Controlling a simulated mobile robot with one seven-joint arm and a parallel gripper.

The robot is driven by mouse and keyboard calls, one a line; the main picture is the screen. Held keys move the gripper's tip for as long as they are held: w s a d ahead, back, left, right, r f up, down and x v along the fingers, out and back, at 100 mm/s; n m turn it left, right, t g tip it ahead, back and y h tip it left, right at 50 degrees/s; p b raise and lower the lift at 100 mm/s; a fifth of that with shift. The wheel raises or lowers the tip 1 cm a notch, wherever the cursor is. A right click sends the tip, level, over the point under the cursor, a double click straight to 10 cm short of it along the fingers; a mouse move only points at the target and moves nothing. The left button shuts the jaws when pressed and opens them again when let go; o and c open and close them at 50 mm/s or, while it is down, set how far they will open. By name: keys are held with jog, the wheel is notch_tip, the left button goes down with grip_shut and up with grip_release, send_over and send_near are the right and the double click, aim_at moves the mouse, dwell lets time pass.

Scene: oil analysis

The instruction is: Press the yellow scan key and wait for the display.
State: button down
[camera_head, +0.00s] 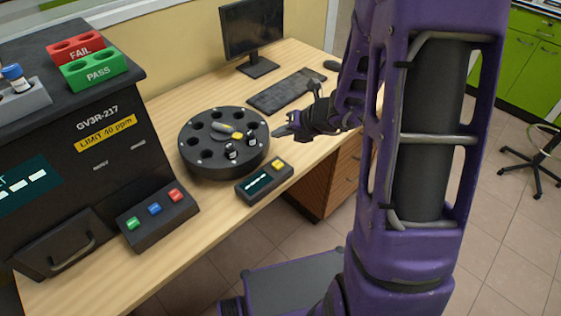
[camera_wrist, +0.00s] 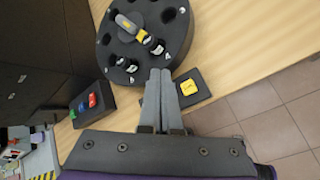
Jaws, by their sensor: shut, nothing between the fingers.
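The yellow scan key (camera_head: 278,164) is on the right end of a small dark scanner box (camera_head: 245,197) at the table's front edge. The key also shows in the wrist view (camera_wrist: 187,88), just right of the fingers. The scanner's display (camera_head: 258,182) shows a row of pale dashes. My gripper (camera_head: 277,132) is shut and empty, above and behind the scanner, close to the carousel's right side. In the wrist view my gripper's fingers (camera_wrist: 160,74) lie side by side and hide part of the scanner, including its display. The key and fingers look apart.
A round black carousel (camera_head: 184,160) with several holes and a few dark vials stands left of the scanner. A box with green, blue and red buttons (camera_head: 155,208) sits beside the analyser (camera_head: 105,150). A keyboard (camera_head: 285,91) and monitor (camera_head: 252,28) stand behind.

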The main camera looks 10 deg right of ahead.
jog(key=shift+f, duration=0.1)
jog(key=b, duration=0.6)
send_over(281, 166)
notch_tip(281, 166, down, 6)
jog(key=shift+a+f, duration=0.1)
jog(key=shift+f, duration=1.25)
dwell(0.8)
jog(key=shift+f, duration=0.4)
jog(key=shift+f, duration=0.55)
dwell(0.7)
jog(key=shift+r, duration=0.1)
jog(key=shift+r+p, duration=0.55)
jog(key=shift+r, duration=0.3)
jog(key=shift+r, duration=0.1)
